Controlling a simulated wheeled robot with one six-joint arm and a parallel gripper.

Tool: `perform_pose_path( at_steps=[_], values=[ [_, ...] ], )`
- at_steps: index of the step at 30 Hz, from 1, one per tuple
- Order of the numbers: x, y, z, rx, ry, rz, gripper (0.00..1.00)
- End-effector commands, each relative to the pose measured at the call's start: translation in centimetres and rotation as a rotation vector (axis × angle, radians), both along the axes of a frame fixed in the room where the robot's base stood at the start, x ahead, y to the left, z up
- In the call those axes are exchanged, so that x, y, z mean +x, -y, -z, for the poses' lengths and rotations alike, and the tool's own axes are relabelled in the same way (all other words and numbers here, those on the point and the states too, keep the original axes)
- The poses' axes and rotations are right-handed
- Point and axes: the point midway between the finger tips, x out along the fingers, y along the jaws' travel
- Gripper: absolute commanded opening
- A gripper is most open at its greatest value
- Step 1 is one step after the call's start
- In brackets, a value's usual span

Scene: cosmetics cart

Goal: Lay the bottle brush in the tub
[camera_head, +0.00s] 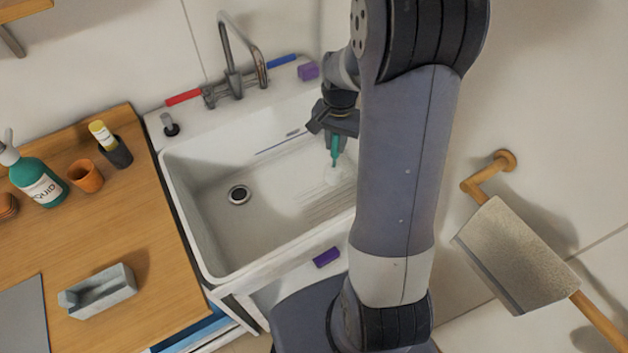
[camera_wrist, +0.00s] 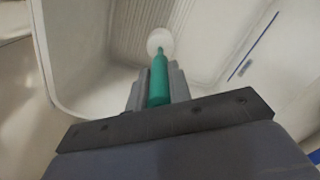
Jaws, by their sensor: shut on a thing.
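The bottle brush (camera_head: 335,153) has a green handle and a pale round head. It also shows in the wrist view (camera_wrist: 159,78). My gripper (camera_head: 334,137) is shut on the green handle, and the brush hangs head down from it. The tub is the white sink basin (camera_head: 215,245), with a dark drain (camera_head: 239,194) and a ribbed patch on its floor. The brush is over the right part of the tub. I cannot tell whether its head touches the floor. My arm hides the tub's right end.
A tap (camera_head: 236,75) with red and blue handles stands behind the tub. A purple block (camera_head: 308,71) sits on the back ledge, another (camera_head: 327,257) at the front. The wooden counter (camera_head: 150,262) at left holds a green bottle (camera_head: 38,183), cups and a grey holder (camera_head: 98,291).

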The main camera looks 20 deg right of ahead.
Motion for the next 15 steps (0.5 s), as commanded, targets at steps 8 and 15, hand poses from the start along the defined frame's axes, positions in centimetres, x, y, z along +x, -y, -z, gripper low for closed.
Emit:
perform_pose_path(
  at_steps=[8, 15],
  values=[
    [-0.1, 0.0, 4.3, 0.001, -0.004, 0.000, 0.00],
    [-0.1, 0.0, 7.0, 0.001, -0.005, 0.000, 0.00]
  ],
)
